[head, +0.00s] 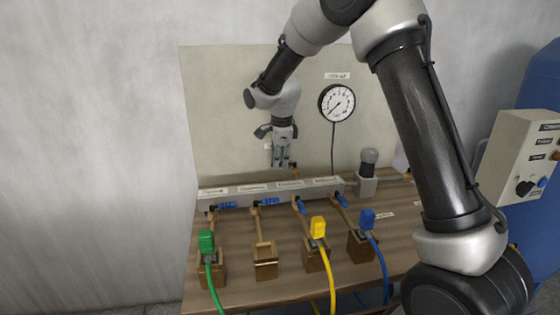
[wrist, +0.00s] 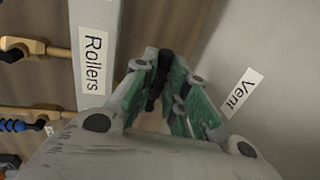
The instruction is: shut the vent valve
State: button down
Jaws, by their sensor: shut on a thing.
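My gripper (head: 280,163) is above the back of the grey manifold (head: 270,190), pointing down. In the wrist view my gripper (wrist: 165,88) has its green-padded fingers closed around a dark piece (wrist: 155,92), which appears to be the vent valve's handle. The fingers hide most of it, so I cannot tell its angle. The Vent label (wrist: 240,92) is on the pale panel just right of the fingers. The valve's body is mostly hidden in both views.
The manifold's Rollers label (wrist: 93,60) is left of the fingers. Several blue-handled valves (head: 268,202) line its front. Green (head: 207,241), yellow (head: 318,228) and blue (head: 367,219) plugs with hoses stand nearer. A round gauge (head: 337,103) hangs on the back panel (head: 225,110).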

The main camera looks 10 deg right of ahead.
jog(key=c, duration=1.4)
grip_release()
jog(key=shift+c, duration=0.2)
notch_tip(320, 180, up, 12)
jog(key=s, duration=0.2)
jog(key=shift+s, duration=0.15)
jog(key=shift+f, duration=0.1)
